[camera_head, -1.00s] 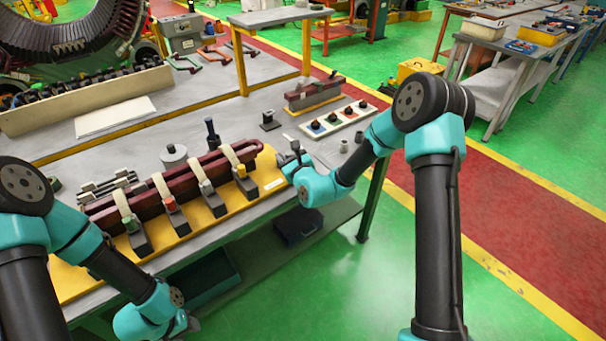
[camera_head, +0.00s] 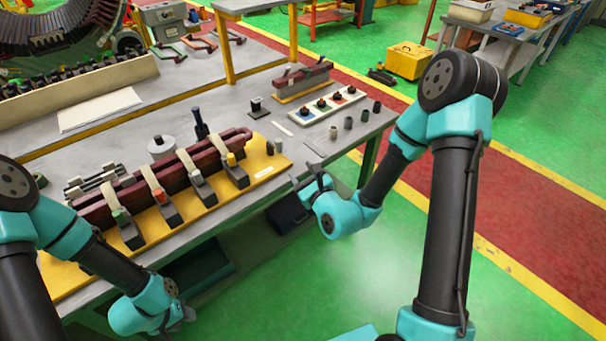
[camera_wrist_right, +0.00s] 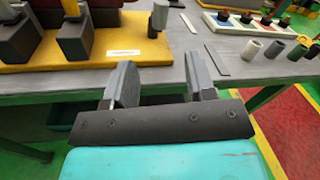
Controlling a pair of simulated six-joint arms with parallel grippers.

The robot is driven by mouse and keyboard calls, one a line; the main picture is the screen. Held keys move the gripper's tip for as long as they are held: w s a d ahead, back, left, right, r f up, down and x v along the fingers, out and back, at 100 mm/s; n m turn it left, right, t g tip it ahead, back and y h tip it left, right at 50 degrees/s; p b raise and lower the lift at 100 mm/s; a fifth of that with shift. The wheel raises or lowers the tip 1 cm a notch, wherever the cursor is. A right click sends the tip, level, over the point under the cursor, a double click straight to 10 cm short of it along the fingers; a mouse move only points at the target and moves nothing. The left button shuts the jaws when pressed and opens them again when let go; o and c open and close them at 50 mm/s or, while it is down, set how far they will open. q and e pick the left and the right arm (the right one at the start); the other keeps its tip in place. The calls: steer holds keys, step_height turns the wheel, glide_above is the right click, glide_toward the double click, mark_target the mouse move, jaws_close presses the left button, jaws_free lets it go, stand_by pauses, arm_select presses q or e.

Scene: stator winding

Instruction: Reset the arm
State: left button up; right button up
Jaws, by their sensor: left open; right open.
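My right gripper (camera_head: 308,186) is open and empty, off the front edge of the workbench (camera_head: 240,207), to the right of the yellow fixture. In the right wrist view its two fingers (camera_wrist_right: 160,82) stand apart with nothing between them. My left gripper (camera_head: 188,318) is low at the lower left, in front of the bench; it looks empty, but its fingers are small and partly hidden. The dark red coil (camera_head: 137,192) lies on the yellow fixture (camera_head: 262,164) under pale straps, with several clamps along its front.
A yellow toolbox (camera_head: 408,60) is on the floor.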

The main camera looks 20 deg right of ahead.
steer(key=shift+s, duration=0.15)
stand_by(0.3)
steer(key=s+a+f+n+g+y, duration=0.4)
steer(key=s+a+n+g+y, duration=0.15)
steer(key=s, duration=0.25)
steer(key=s+a+f+n+g+y, duration=0.45)
steer(key=s+a+g, duration=0.2)
steer(key=s, duration=0.25)
steer(key=s+d+f+n+g+h, duration=0.1)
steer(key=s+d+f+n+g, duration=0.1)
steer(key=s+f+n+g, duration=0.35)
steer(key=s+d+f+n+g+h, duration=0.4)
steer(key=s+d+f+n+h, duration=0.2)
steer(key=d+f, duration=0.15)
steer(key=w+d+f+n+t+h, duration=0.1)
steer(key=w+d+f+n+t, duration=0.1)
steer(key=w, duration=0.3)
steer(key=w+d+f+n+t+h, duration=0.1)
steer(key=w+d+f+n+t, duration=0.1)
steer(key=w+n, duration=0.3)
steer(key=shift+w+d+f, duration=0.3)
steer(key=shift+w+f, duration=0.15)
steer(key=shift+f, duration=0.2)
